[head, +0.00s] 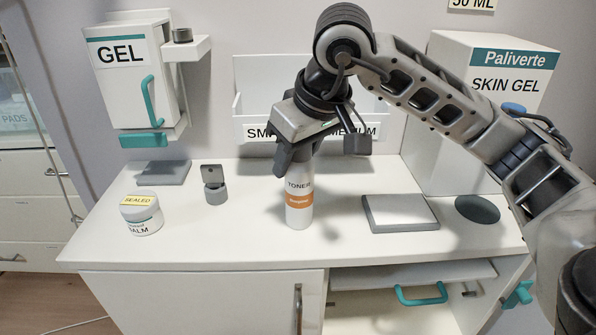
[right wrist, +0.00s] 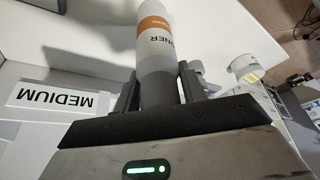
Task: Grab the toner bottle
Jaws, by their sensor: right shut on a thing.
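The toner bottle (head: 299,208) is white with an orange band and stands upright on the white counter in the middle of the head view. My right gripper (head: 297,165) comes down from above and is shut on the bottle's upper part, hiding its top. In the right wrist view the toner bottle (right wrist: 156,50) sits between the two dark fingers of my right gripper (right wrist: 157,85). My left gripper is not in view.
A sealed balm jar (head: 142,214) and a small grey holder (head: 214,186) stand left of the bottle. Behind are a gel dispenser (head: 130,75), a labelled rack (head: 262,133) and a skin gel box (head: 480,110).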

